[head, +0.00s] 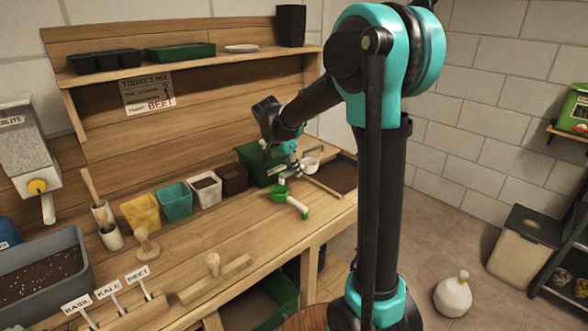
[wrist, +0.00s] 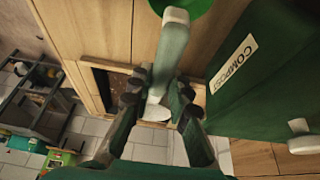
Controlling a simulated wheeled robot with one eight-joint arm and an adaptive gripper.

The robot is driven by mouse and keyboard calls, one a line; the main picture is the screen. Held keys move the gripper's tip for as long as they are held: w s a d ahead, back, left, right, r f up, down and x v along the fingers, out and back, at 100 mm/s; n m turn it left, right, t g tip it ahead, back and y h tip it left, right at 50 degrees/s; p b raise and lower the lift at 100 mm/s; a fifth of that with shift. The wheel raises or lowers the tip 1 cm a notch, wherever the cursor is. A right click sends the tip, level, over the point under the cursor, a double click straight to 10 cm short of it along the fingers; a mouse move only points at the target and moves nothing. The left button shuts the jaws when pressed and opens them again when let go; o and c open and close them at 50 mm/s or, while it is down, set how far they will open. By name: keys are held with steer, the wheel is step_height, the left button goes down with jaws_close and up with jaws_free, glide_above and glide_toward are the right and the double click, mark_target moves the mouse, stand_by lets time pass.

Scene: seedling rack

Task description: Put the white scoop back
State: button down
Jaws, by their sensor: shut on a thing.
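My gripper (head: 294,170) is low over the right end of the bench, in front of the green compost bin (head: 250,156). In the wrist view my gripper (wrist: 158,98) is shut on the pale handle of the white scoop (wrist: 172,45). Its white bowl shows just past the fingertips, partly hidden. In the head view the white scoop's bowl (head: 311,164) shows to the right of my gripper. I cannot tell whether the scoop touches the bench.
The compost bin (wrist: 258,90) stands close at the right in the wrist view, with a pale peg (wrist: 302,144) on its side. A soil-filled recess (head: 337,174) is at the bench's right end. Several coloured pots, including a teal one (head: 175,201), line the back. The bench middle is mostly clear.

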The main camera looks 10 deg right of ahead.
steer(key=shift+f, duration=0.45)
steer(key=c, duration=1.4)
jaws_free()
steer(key=shift+c, duration=0.2)
steer(key=shift+r, duration=0.1)
steer(key=shift+r, duration=0.3)
steer(key=v, duration=1.2)
steer(key=shift+r, duration=0.2)
